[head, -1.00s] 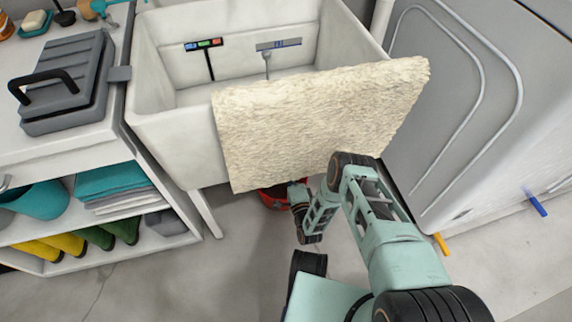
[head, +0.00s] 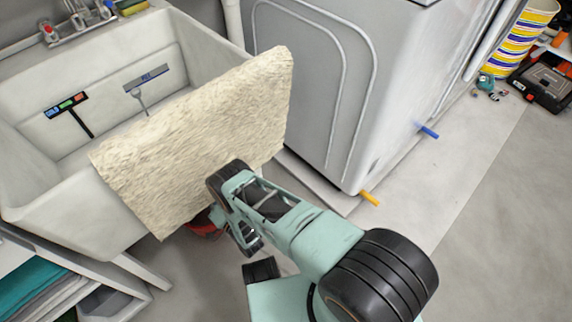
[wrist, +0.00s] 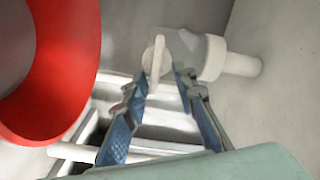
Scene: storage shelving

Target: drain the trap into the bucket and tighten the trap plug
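In the wrist view, a white plug with a flat upright tab (wrist: 156,62) stands at the far end of my gripper (wrist: 163,76). My two blue fingers reach toward it, one on each side. The fingertips are apart, and a gap shows between the tab and the right finger; contact on the left is unclear. White trap piping (wrist: 222,60) runs right from behind the fingertips. The red bucket (wrist: 75,95) fills the left of the wrist view, beside my left finger.
A cream towel (head: 200,135) hangs over the front of the white sink (head: 60,205), hiding the space underneath. A grey appliance (head: 345,90) stands close on the right. A shelf unit (head: 130,280) is at lower left. Floor is clear at right (head: 480,220).

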